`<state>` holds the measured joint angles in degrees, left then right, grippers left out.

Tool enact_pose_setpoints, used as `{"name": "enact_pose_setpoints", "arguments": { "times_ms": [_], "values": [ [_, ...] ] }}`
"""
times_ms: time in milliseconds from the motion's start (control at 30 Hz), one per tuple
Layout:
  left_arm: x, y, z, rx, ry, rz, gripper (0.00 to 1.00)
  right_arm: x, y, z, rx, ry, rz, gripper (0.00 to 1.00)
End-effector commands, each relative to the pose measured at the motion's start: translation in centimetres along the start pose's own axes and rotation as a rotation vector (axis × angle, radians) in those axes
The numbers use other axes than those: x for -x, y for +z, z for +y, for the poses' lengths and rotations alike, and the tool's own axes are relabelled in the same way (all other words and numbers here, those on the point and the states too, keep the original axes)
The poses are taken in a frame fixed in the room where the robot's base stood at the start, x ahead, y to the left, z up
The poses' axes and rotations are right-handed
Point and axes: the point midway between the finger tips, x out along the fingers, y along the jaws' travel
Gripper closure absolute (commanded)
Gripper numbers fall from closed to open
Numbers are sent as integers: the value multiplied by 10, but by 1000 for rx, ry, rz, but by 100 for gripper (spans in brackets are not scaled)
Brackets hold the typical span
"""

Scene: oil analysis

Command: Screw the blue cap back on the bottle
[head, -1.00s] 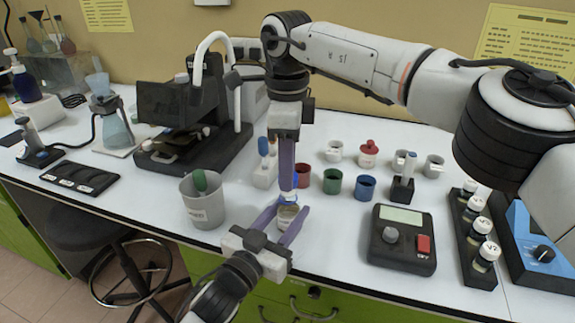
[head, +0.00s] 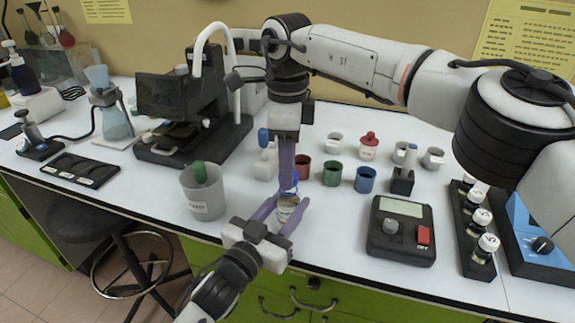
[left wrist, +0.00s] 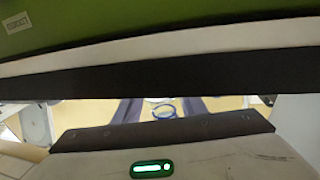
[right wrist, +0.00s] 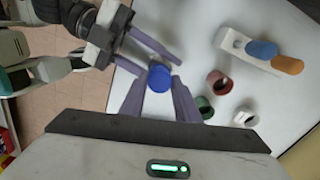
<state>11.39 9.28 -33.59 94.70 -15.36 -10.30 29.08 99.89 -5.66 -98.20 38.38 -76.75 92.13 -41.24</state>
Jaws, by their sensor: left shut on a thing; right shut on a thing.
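The small glass bottle (head: 288,210) stands upright near the table's front edge. My left gripper (head: 279,213) comes in from the front and is shut on its body. My right gripper (head: 288,183) points straight down from above and is shut on the blue cap (head: 289,188) at the bottle's top. In the right wrist view the blue cap (right wrist: 159,77) sits between the right fingertips, with the left fingers beside it. The cap hides the bottle's neck, so I cannot tell whether it is threaded on. The left wrist view is mostly blocked.
A grey beaker (head: 203,192) stands left of the bottle. Red (head: 304,168), green (head: 332,174) and blue (head: 365,180) cups stand to its right. A black device with a display (head: 401,231) and a vial rack (head: 474,232) are farther right. A microscope (head: 190,110) stands behind.

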Motion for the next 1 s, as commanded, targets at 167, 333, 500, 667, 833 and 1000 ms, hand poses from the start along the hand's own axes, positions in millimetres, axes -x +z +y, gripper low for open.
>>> {"name": "enact_pose_setpoints", "arguments": {
  "times_ms": [167,333,500,667,833,1000],
  "values": [
    [0,1,0,0,0,-2,100,-1,0,0,0,0,0,92],
    [0,1,0,0,0,-2,100,-4,0,0,0,-1,0,92],
    [0,1,0,0,-1,-2,100,-8,0,0,-1,-1,0,92],
    [0,1,0,0,-1,-2,100,-11,0,0,-2,0,1,92],
    [0,1,0,0,0,-2,100,-12,0,0,-31,0,0,92],
    [0,1,0,0,-1,-2,100,-12,0,0,-286,1,-1,92]
  ]
}}
